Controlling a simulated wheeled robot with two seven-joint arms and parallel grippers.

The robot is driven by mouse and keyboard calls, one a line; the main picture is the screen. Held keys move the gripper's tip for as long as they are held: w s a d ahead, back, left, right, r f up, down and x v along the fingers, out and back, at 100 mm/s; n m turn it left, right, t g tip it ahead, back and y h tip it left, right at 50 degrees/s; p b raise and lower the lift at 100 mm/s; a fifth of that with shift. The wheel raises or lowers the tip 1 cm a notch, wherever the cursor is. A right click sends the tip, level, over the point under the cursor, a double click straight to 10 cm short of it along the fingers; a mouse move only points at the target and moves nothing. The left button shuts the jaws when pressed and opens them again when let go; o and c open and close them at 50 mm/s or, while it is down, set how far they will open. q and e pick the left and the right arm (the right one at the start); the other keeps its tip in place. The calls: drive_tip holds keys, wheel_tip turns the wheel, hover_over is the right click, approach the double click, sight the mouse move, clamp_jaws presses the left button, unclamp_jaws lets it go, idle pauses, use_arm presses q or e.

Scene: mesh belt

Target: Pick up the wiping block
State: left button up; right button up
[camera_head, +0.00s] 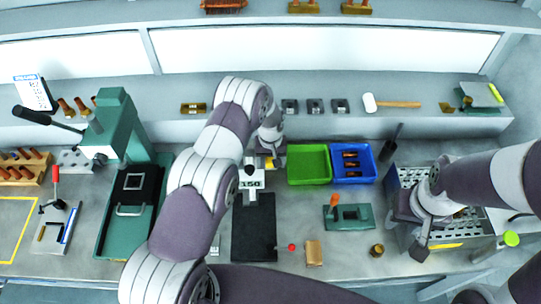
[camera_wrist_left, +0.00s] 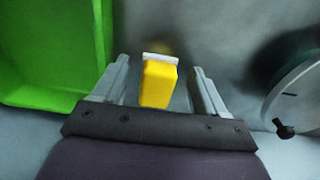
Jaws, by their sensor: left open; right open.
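The wiping block, a yellow piece with a pale strip at its far end, shows in the left wrist view (camera_wrist_left: 159,82). In the head view only a small yellow part of it (camera_head: 269,163) shows below my left gripper (camera_head: 272,160). In the left wrist view my left gripper (camera_wrist_left: 158,75) is open, with one finger on each side of the block and a visible gap on both sides. My right gripper (camera_head: 411,232) is open over the metal tray at the right, with nothing visible between its fingers.
A green bin (camera_head: 309,165) stands close to the right of my left gripper, and it fills the left of the left wrist view (camera_wrist_left: 50,50). A blue bin (camera_head: 367,174) holds brown pieces. A round dial (camera_wrist_left: 296,88) is near the right finger. A black mat (camera_head: 254,230) lies in front.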

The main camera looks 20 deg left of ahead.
use_arm(q)
drive_tip(key=shift+s+d+f, duration=0.1)
drive_tip(key=shift+c, duration=1.3)
drive_tip(key=c, duration=0.9)
drive_tip(key=shift+r+b, duration=0.4)
drive_tip(key=shift+b, duration=0.05)
wheel_tip(320, 180, up, 3)
drive_tip(key=shift+f+b, duration=0.1)
drive_tip(key=shift+b, duration=0.85)
drive_tip(key=s+d+r+b, duration=0.1)
drive_tip(key=d+r, duration=0.1)
drive_tip(key=d, duration=0.1)
drive_tip(key=s+d+r+b, duration=0.1)
drive_tip(key=d+r, duration=0.2)
drive_tip(key=d, duration=0.1)
drive_tip(key=s+d+r+b, duration=0.1)
drive_tip(key=d+r+b, duration=0.1)
drive_tip(key=d, duration=0.2)
drive_tip(key=shift+d+r, duration=0.15)
drive_tip(key=shift+r, duration=0.05)
